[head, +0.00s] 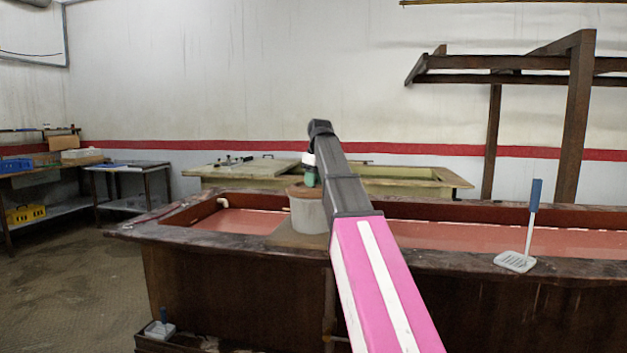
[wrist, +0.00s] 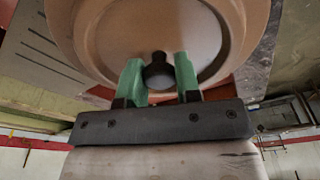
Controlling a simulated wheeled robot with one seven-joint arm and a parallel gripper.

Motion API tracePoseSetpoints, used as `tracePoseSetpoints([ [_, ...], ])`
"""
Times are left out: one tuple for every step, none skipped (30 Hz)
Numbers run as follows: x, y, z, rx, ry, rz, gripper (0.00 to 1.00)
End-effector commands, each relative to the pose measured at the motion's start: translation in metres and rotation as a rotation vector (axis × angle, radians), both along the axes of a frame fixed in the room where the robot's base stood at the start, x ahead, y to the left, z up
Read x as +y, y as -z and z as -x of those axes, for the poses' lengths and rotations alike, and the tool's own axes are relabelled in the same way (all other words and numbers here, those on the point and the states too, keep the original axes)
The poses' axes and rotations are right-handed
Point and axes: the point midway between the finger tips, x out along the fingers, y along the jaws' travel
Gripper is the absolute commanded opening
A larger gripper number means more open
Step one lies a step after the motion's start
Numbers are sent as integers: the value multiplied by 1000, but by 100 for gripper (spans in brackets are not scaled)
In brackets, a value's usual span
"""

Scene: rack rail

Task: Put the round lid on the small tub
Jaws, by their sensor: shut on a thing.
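The small tub (head: 309,216) is a pale grey cylinder standing upright on a flat board on the near bench. The round lid (head: 298,191) is brown and sits level at the tub's rim, perhaps a little to the left of it. I cannot tell whether it rests on the rim or hovers just above. My gripper (head: 310,179) is over the lid, with green fingers pointing down. In the wrist view my gripper (wrist: 159,80) is shut on the lid's dark knob (wrist: 158,70). The lid (wrist: 100,40) hides the tub there.
The bench (head: 240,255) has a dark raised rim around a reddish sunken top. A dark wooden frame (head: 578,115) rises behind. A pale green table (head: 250,170) stands beyond the bench.

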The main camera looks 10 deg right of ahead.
Motion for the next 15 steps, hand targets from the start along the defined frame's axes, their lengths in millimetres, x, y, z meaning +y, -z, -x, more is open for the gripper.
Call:
tracePoseSetpoints([
  [0, 1, 0, 0, 0, 0, 0],
  [0, 1, 0, 0, 0, 0, 0],
  [0, 1, 0, 0, 0, 0, 0],
  [0, 2, 0, 0, 0, 0, 0],
  [0, 2, 0, 0, 0, 0, 0],
  [0, 2, 0, 0, 0, 0, 0],
  [0, 2, 0, 0, 0, 0, 0],
  [0, 2, 0, 0, 0, 0, 0],
  [0, 2, 0, 0, 0, 0, 0],
  [0, 2, 0, 0, 0, 0, 0],
  [0, 2, 0, 0, 0, 0, 0],
  [0, 2, 0, 0, 0, 0, 0],
  [0, 2, 0, 0, 0, 0, 0],
  [0, 2, 0, 0, 0, 0, 0],
  [0, 2, 0, 0, 0, 0, 34],
])
